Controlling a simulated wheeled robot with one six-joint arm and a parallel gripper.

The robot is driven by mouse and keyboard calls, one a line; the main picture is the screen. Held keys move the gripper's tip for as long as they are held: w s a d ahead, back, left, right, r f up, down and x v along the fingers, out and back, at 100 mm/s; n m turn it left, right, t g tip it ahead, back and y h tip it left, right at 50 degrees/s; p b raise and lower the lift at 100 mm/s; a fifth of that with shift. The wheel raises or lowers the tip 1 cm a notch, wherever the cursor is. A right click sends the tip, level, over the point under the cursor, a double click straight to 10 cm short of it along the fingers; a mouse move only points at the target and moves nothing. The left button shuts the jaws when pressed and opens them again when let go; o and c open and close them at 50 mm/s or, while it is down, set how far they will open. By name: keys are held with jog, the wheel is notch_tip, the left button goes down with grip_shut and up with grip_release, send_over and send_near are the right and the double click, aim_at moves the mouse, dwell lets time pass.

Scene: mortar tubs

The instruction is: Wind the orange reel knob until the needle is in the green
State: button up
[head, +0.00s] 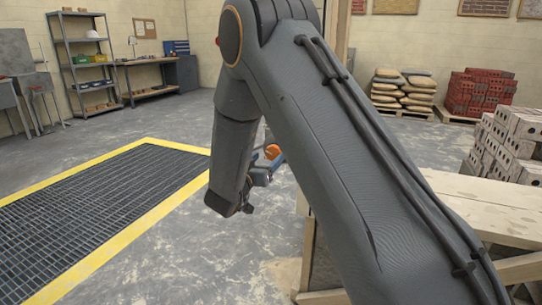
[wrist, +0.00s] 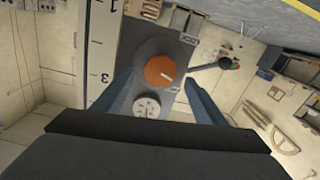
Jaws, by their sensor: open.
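The orange reel knob (wrist: 159,71) shows in the wrist view as a round disc with a pale mark, on a dark grey panel. It also shows in the head view (head: 272,151), just right of my forearm. A round white dial (wrist: 147,106) sits below the knob in the wrist view. Its needle and any green band are too small to read. My gripper (wrist: 158,80) is open. Its two blue-grey fingers stand left and right of the knob and dial in the picture; I cannot tell if they touch the knob. In the head view my arm hides much of this area.
A dark lever (wrist: 215,65) sticks out right of the knob. A white scale board (wrist: 99,60) with numbers stands to its left.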

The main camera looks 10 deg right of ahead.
aim_at(272, 153)
jog(key=shift+x, duration=2.05)
jog(key=c, duration=1)
jog(key=shift+s+m, duration=0.1)
jog(key=shift+m, duration=2.3)
jog(key=shift+c, duration=0.2)
jog(key=o, duration=1)
jog(key=shift+o, duration=0.2)
jog(key=v, duration=0.7)
jog(key=shift+s+a, duration=0.2)
jog(key=shift+s, duration=0.15)
